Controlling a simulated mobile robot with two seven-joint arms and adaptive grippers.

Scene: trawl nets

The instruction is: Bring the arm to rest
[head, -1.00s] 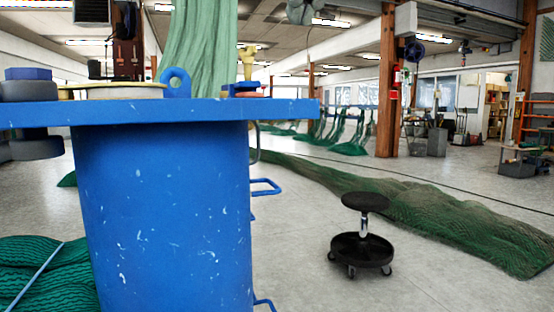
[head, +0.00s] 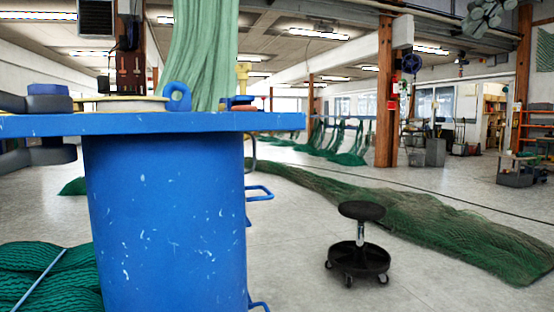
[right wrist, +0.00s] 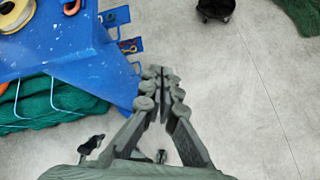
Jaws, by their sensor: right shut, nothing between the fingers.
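My right gripper (head: 487,15) shows at the top right edge of the head view, with part of it cut off by the frame. It is raised above the floor area, clear of the blue table. In the right wrist view the same gripper (right wrist: 163,76) has its grey fingers together at the tips with nothing between them. My left gripper is in neither view.
The blue table (head: 200,123) on a thick column fills the left, with a lifting eye (head: 178,95) on top. A black wheeled stool (head: 360,258) stands on the floor at right. A green net (head: 430,225) lies beyond it. Grey floor between is clear.

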